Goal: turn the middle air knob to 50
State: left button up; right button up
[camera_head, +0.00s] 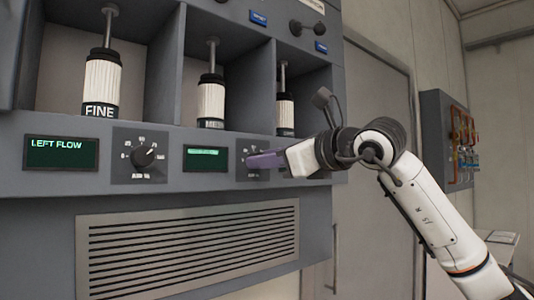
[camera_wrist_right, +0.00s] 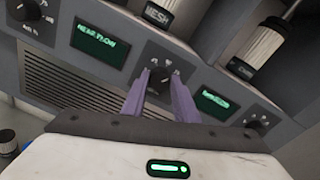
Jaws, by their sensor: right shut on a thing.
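The middle air knob (camera_wrist_right: 158,78) is a black dial on a grey plate, set in the panel below the chambers. My right gripper (camera_wrist_right: 160,82) has its purple fingers on either side of this knob and is shut on it. In the head view the right gripper (camera_head: 250,161) comes in from the right and covers most of the knob and part of its scale. The knob's pointer and setting cannot be read. A green-lit display (camera_head: 205,158) is just left of the middle knob; its text is too small to read surely. My left gripper is not in view.
The left knob (camera_head: 145,155) sits beside the display reading LEFT FLOW (camera_head: 61,153). Another knob (camera_wrist_right: 258,123) and display (camera_wrist_right: 215,104) lie to the right. Canisters (camera_head: 101,86) stand in bays above. A slatted vent (camera_head: 190,245) is below. A grey door (camera_head: 385,150) is at right.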

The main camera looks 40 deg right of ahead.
jog(key=n+p, duration=0.1)
jog(key=n, duration=0.2)
jog(key=shift+a+r, duration=0.1)
jog(key=shift+n+h+p, duration=0.4)
jog(key=shift+n+p, duration=0.2)
jog(key=shift+n, duration=1.2)
jog(key=o, duration=1.1)
jog(key=shift+c, duration=0.2)
jog(key=s+b, duration=0.2)
jog(key=s, duration=0.8)
jog(key=shift+s+d+r, duration=0.2)
jog(key=shift+d+r, duration=0.05)
jog(key=shift+d, duration=0.1)
